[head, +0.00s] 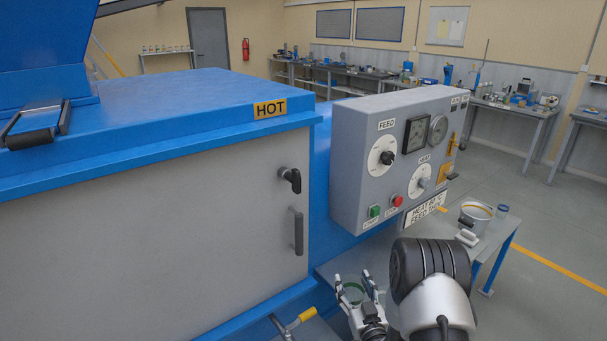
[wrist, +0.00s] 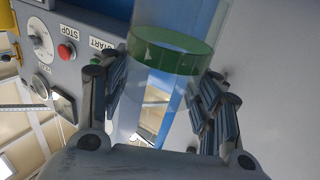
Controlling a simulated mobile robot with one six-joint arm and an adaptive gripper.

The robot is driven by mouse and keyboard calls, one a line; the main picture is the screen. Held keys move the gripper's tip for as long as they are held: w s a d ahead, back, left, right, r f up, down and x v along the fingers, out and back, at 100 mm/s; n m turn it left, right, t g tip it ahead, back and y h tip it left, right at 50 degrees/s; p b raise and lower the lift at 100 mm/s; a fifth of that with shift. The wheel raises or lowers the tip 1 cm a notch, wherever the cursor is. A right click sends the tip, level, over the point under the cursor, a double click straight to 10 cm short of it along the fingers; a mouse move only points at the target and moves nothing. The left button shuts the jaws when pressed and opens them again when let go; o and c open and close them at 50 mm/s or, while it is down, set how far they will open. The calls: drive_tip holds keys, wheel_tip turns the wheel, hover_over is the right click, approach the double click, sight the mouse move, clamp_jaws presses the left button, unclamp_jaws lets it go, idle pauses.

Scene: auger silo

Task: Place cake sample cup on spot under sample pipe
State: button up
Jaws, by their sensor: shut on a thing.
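My gripper (head: 358,289) is low in front of the blue machine in the head view. It is shut on a clear cup with a green band (head: 353,292), which I take as the cake sample cup. In the wrist view, the see-through cup (wrist: 172,50) stands between the two fingers of my gripper (wrist: 160,95), with its green band across the upper middle. What is in the cup cannot be told. I cannot make out the sample pipe or the spot under it in either view.
A yellow handle (head: 302,317) sticks out at the machine's lower edge, left of my gripper. The grey control panel (head: 385,160) is above it. Open floor lies right.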

drive_tip(key=s+r+m+h, duration=0.1)
drive_tip(key=s+r, duration=0.1)
drive_tip(key=r, duration=0.7)
drive_tip(key=s+r+m+h, duration=0.1)
drive_tip(key=s+r+h, duration=0.1)
drive_tip(key=r, duration=0.8)
drive_tip(key=shift+s+a, duration=0.15)
drive_tip(key=shift+s, duration=0.3)
drive_tip(key=shift+f, duration=0.1)
